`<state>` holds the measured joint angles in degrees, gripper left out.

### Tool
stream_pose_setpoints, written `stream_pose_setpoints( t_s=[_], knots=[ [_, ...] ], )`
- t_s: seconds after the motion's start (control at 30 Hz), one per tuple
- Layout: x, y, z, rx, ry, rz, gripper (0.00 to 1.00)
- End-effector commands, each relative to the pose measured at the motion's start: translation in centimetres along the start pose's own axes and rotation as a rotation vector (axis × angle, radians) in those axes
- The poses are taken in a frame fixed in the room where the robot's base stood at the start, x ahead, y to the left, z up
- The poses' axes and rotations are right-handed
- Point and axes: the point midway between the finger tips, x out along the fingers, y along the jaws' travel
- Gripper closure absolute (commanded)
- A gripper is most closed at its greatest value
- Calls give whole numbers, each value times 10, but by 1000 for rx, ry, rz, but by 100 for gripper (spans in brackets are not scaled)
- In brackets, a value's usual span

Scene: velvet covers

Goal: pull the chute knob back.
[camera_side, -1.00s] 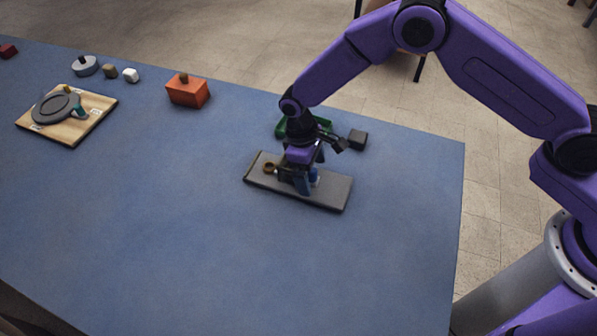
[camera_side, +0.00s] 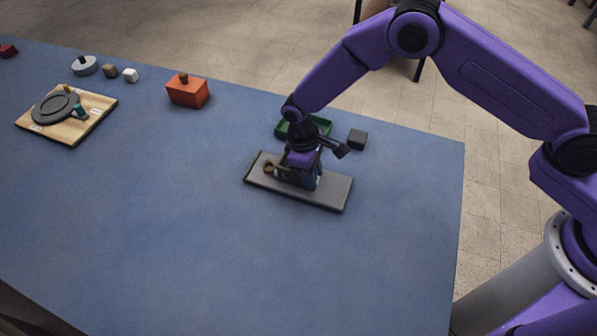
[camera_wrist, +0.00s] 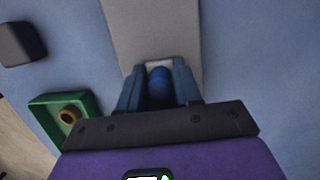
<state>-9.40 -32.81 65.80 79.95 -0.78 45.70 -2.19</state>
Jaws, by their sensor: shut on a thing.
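A green tray (camera_wrist: 40,101) holds a brass-coloured ring-shaped piece, close beside my gripper. A dark block (camera_side: 357,139) lies behind the board. An orange box (camera_side: 187,92) and a wooden board with a grey disc (camera_side: 57,107) are farther left. The table in front is clear.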

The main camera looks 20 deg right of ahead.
Motion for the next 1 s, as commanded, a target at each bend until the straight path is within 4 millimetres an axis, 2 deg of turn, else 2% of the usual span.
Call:
stream_pose_setpoints(
  t_s=[1.0],
  knots=[
    [8,0,41,0,-2,0,83]
  ],
)
